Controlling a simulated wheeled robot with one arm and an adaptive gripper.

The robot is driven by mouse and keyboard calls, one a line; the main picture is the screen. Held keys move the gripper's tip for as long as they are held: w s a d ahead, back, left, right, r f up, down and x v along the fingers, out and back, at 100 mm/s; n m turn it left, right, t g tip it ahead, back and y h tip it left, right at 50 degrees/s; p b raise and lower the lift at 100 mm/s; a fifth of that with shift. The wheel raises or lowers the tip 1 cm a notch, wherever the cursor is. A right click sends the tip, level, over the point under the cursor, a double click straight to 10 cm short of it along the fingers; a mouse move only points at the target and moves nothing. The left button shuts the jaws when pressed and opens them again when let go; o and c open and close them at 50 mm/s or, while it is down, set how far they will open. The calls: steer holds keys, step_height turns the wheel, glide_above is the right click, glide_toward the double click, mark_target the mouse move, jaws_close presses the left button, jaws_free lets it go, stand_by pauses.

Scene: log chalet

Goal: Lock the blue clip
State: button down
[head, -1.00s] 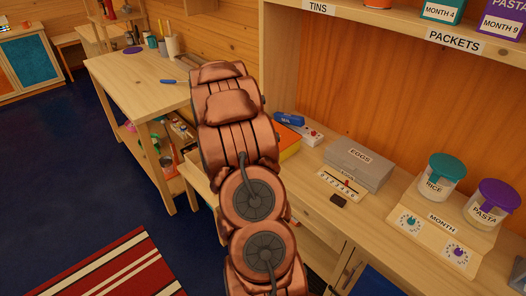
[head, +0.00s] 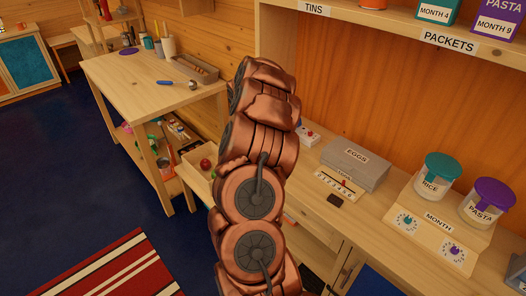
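I cannot pick out a blue clip for certain in the head view. The blue object that lay on the counter beside the white strip with red marks (head: 308,136) is now hidden behind my arm. My copper-coloured arm rises through the middle of the view and covers that part of the counter. My gripper is out of sight beyond the arm, so its state and anything in it do not show.
A grey EGGS box (head: 354,166), a number scale (head: 338,186), a RICE jar (head: 437,175) and a PASTA jar (head: 487,203) stand on the right counter. A side table (head: 150,92) holds a blue-handled tool (head: 166,83). A red round item (head: 205,164) lies left of my arm.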

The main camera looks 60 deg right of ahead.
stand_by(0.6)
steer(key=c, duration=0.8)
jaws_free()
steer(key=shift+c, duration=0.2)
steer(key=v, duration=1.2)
